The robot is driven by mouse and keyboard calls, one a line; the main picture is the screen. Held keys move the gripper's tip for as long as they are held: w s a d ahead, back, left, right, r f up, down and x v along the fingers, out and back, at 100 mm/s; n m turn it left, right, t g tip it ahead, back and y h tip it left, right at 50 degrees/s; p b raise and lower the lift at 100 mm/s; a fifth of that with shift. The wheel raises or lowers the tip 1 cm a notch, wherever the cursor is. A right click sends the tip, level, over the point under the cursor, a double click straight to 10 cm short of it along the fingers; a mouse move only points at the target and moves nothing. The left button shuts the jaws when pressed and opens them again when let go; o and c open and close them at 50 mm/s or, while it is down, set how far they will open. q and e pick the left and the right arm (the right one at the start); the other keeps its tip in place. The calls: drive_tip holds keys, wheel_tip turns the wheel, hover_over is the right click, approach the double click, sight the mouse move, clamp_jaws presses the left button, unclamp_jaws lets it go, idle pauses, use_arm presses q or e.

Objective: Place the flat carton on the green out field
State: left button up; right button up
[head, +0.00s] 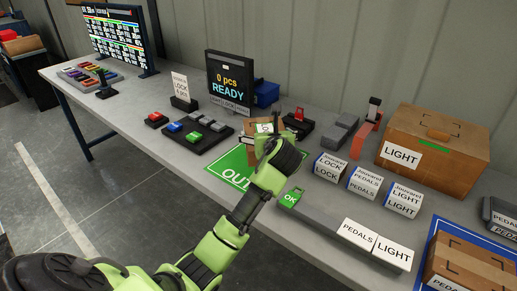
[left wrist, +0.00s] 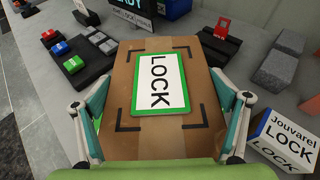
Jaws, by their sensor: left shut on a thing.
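The flat carton is brown with a green-edged LOCK label. It fills the middle of the left wrist view (left wrist: 121,85) and is partly hidden behind my gripper in the head view (head: 260,144). My left gripper (left wrist: 163,140) is shut on it, with a finger along each side. In the head view the gripper (head: 267,138) is above the table at the far right part of the green OUT field (head: 226,168). The carton and arm hide part of the field. I cannot tell whether the carton touches the table. My right gripper is not in view.
A READY screen (head: 229,82) and a black tray with coloured blocks (head: 196,133) stand behind and left. A green OK button (head: 291,198) and LOCK, PEDALS and LIGHT label blocks (head: 330,167) are on the right. A large LIGHT box (head: 433,150) stands at the back right.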

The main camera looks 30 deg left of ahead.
use_arm(q)
drive_tip(key=a+f, duration=0.1)
drive_tip(key=w+a+f, duration=0.1)
drive_tip(key=f, duration=0.1)
drive_tip(key=shift+a+f, duration=0.3)
drive_tip(key=shift+w+a+f, duration=0.1)
drive_tip(key=shift+a+f, duration=0.05)
drive_tip(key=shift+f, duration=0.05)
drive_tip(key=shift+a+f, duration=0.4)
drive_tip(key=shift+f, duration=1.05)
drive_tip(key=shift+w+f, duration=0.15)
drive_tip(key=shift+f, duration=0.4)
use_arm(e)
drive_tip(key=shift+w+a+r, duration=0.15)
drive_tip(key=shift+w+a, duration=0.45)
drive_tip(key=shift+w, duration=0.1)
use_arm(q)
drive_tip(key=o, duration=1.4)
drive_tip(key=shift+f, duration=0.2)
drive_tip(key=shift+d, duration=0.1)
